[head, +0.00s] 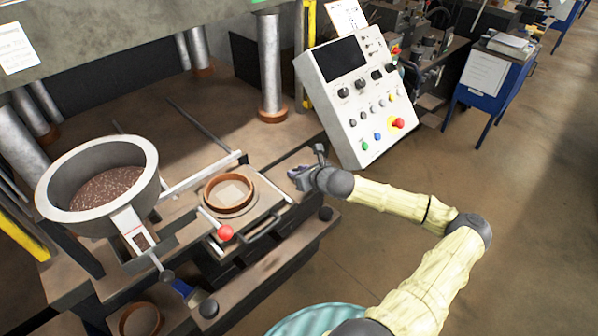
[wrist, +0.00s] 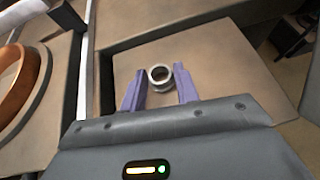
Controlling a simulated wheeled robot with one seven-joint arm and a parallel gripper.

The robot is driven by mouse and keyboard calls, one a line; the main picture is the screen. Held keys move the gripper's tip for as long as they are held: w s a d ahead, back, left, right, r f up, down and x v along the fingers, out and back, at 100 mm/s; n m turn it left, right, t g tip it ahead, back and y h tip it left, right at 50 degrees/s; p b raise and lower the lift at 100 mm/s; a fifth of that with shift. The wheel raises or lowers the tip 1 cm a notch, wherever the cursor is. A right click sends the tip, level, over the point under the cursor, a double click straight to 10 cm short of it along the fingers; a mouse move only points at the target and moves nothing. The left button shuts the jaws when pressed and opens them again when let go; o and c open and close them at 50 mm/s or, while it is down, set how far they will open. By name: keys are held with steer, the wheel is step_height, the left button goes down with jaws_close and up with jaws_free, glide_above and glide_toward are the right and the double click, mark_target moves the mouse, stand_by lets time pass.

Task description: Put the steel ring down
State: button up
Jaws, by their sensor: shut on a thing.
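The steel ring (wrist: 160,77) is a small grey metal ring with a dark hole, seen in the wrist view between the purple fingers of my gripper (wrist: 159,80). My gripper is shut on it. In the head view my gripper (head: 299,174) is at the right edge of the press table, just right of the round brown mould ring. The steel ring cannot be made out in the head view. A flat brown plate (wrist: 215,55) lies below the steel ring in the wrist view. I cannot tell whether the ring touches it.
The brown mould ring (head: 229,194) sits on a plate with a red-knobbed lever (head: 225,232). A large grey hopper (head: 60,208) of dark granules stands left. A white control panel (head: 356,95) rises behind my gripper. A steel column (head: 270,65) stands at the back.

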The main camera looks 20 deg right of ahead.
steer(key=shift+f, duration=0.3)
steer(key=shift+f, duration=0.1)
steer(key=o, duration=0.9)
steer(key=b+v, duration=0.2)
steer(key=v, duration=1)
steer(key=shift+b, duration=0.3)
steer(key=shift+s, duration=0.1)
